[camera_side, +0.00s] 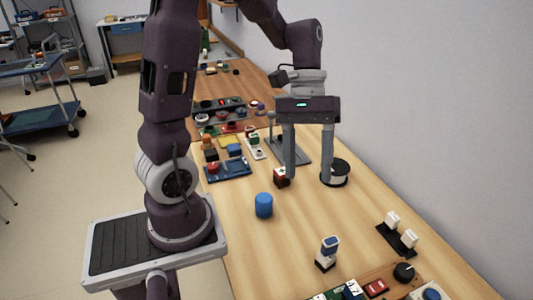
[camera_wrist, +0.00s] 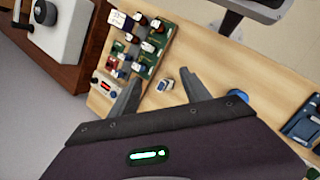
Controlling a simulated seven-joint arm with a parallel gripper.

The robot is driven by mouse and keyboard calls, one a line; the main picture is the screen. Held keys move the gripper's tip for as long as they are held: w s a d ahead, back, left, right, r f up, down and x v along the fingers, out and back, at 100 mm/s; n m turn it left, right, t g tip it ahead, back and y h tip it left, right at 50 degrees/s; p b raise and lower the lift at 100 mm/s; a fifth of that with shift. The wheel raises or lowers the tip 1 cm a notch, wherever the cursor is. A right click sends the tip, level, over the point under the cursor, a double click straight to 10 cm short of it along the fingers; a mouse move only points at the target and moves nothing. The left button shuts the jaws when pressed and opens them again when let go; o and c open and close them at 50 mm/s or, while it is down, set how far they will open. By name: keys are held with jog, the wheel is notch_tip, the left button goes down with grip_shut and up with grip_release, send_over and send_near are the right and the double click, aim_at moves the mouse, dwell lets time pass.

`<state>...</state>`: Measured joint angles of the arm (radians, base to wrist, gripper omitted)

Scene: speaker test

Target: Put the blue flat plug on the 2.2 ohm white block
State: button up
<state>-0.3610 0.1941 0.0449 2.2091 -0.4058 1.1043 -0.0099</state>
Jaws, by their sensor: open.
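A small upright piece with a blue flat top (camera_side: 330,243), pale sides and a dark foot stands on the open wood at the front. My gripper (camera_side: 308,178) is open and empty, pointing down, well behind these pieces. Its spread fingers also show in the wrist view (camera_wrist: 164,90).
A blue cylinder (camera_side: 264,205) stands left of centre. A red-and-black block (camera_side: 281,177) and a spool (camera_side: 336,172) are near my fingers. A blue tray (camera_side: 228,169) lies at the left edge. Boards with knobs and coloured parts (camera_side: 404,272) fill the front. The middle wood is clear.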

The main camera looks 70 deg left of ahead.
jog(key=s+d+r+m+t+y, duration=0.1)
jog(key=s+r+m+t+y, duration=0.4)
jog(key=s, duration=0.5)
jog(key=shift+s+d+r+m+t, duration=0.15)
jog(key=shift+d+r+m+t, duration=0.15)
jog(key=shift+r+m+t, duration=0.9)
